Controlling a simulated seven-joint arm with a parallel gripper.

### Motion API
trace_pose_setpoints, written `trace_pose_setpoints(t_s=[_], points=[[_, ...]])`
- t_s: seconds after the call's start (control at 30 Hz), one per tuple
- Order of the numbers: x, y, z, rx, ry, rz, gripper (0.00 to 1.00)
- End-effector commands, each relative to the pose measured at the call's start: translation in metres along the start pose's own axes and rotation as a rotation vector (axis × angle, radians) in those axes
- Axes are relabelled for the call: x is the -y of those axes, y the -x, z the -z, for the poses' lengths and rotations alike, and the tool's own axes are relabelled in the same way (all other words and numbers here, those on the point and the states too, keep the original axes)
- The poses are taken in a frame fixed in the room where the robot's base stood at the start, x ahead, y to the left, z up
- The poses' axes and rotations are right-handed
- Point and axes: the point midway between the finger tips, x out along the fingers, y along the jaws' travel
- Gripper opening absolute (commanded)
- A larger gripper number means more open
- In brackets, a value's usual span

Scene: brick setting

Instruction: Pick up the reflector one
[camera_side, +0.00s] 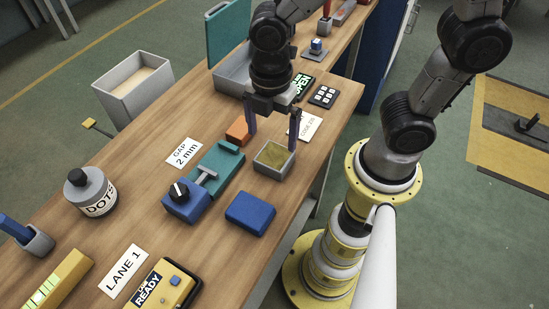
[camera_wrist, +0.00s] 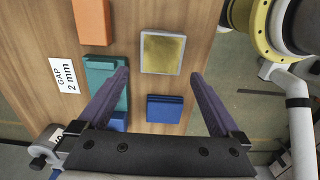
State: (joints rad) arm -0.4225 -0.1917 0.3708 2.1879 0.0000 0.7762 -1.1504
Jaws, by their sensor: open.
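A square grey-sided block with a dull gold top (camera_side: 274,159) sits on the wooden table; I take it for the reflector one. It also shows in the wrist view (camera_wrist: 162,53), ahead of and between my fingertips. My gripper (camera_side: 273,128) is open and empty, pointing down above the table, just behind the block in the side view. In the wrist view my gripper's dark purple fingers (camera_wrist: 160,74) are spread wider than the block. They do not appear to touch it; the exact height gap is hard to tell.
An orange block (camera_side: 238,130), a teal and blue clamp-like fixture (camera_side: 218,167) and a blue block (camera_side: 250,212) lie close by. A grey bin with an open teal lid (camera_side: 228,40) stands behind. The table's right edge is near the gold-topped block.

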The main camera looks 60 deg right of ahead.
Motion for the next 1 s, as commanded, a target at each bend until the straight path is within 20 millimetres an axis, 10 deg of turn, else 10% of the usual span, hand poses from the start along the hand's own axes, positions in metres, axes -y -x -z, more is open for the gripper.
trace_pose_setpoints(t_s=[0.7,1.0], points=[[0.003,-0.081,-0.007,0.001,-0.002,0.002,1.00],[0.002,-0.086,-0.007,-0.001,-0.002,-0.001,1.00]])
